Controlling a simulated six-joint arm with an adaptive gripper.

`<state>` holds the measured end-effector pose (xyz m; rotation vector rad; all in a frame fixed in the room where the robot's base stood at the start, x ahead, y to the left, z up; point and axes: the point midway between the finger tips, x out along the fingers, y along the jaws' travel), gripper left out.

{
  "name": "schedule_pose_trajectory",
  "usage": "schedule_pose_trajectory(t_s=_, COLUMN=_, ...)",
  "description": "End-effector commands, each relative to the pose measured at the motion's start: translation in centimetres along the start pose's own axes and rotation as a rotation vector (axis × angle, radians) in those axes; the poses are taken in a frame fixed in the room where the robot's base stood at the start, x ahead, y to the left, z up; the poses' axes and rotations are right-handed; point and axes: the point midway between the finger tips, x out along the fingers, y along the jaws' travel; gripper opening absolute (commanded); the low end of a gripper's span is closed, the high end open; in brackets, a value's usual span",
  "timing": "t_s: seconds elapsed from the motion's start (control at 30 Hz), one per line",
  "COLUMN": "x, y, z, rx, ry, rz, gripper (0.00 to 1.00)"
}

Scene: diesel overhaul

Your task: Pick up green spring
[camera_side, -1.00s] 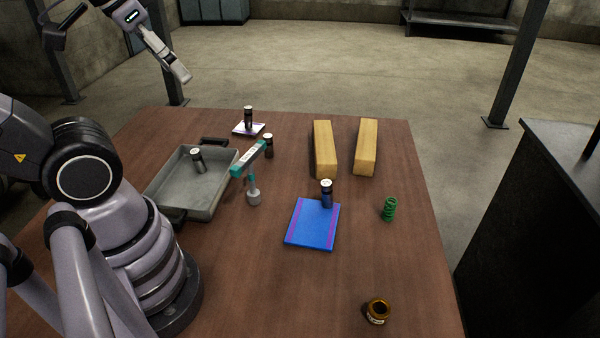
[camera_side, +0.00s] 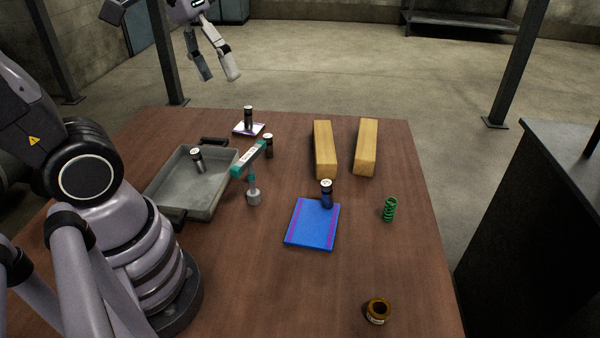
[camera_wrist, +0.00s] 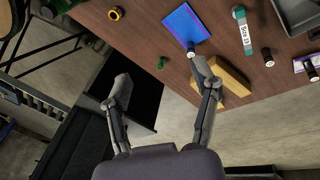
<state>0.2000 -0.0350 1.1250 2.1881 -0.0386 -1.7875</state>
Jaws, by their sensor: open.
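The green spring (camera_side: 390,208) stands upright near the table's right edge, right of the blue mat. It also shows small in the wrist view (camera_wrist: 161,62), above and between my fingers. My gripper (camera_side: 219,80) is high above the far left of the table, well away from the spring, with its two fingers apart. In the wrist view my gripper (camera_wrist: 162,85) is open and empty.
Two wooden blocks (camera_side: 324,150) (camera_side: 366,147) stand behind the spring. A blue mat (camera_side: 313,236) bears a dark cylinder (camera_side: 327,193). A brown ring (camera_side: 377,311) is in front. A grey tray (camera_side: 172,210) and teal-ended tool (camera_side: 253,158) lie left. Bare table surrounds the spring.

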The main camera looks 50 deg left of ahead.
Motion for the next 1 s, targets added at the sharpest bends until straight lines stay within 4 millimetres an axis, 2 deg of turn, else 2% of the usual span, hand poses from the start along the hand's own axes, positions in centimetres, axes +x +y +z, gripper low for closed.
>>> schedule_pose_trajectory(t_s=0.1, x=2.5, y=2.3, z=-3.1, rx=-0.177, ry=-0.182, rz=0.112, gripper=0.61)
schedule_pose_trajectory(t_s=0.3, x=7.4, y=5.4, z=-8.8, rx=-0.485, ry=-0.456, rz=0.308, gripper=0.61)
schedule_pose_trajectory(t_s=0.37, x=9.2, y=6.0, z=-10.6, rx=-0.581, ry=-0.532, rz=0.37, gripper=0.61)
schedule_pose_trajectory(t_s=0.5, x=14.1, y=6.6, z=-14.9, rx=-0.808, ry=-0.693, rz=0.515, gripper=0.61)
schedule_pose_trajectory(t_s=0.67, x=20.8, y=5.8, z=-19.3, rx=-1.075, ry=-0.849, rz=0.691, gripper=0.61)
schedule_pose_trajectory(t_s=0.8, x=26.9, y=3.9, z=-22.1, rx=-1.296, ry=-0.949, rz=0.844, gripper=0.61)
schedule_pose_trajectory(t_s=0.9, x=30.6, y=2.4, z=-23.1, rx=-1.418, ry=-0.99, rz=0.934, gripper=0.61)
schedule_pose_trajectory(t_s=1.0, x=33.1, y=1.1, z=-23.6, rx=-1.504, ry=-1.012, rz=0.999, gripper=0.61)
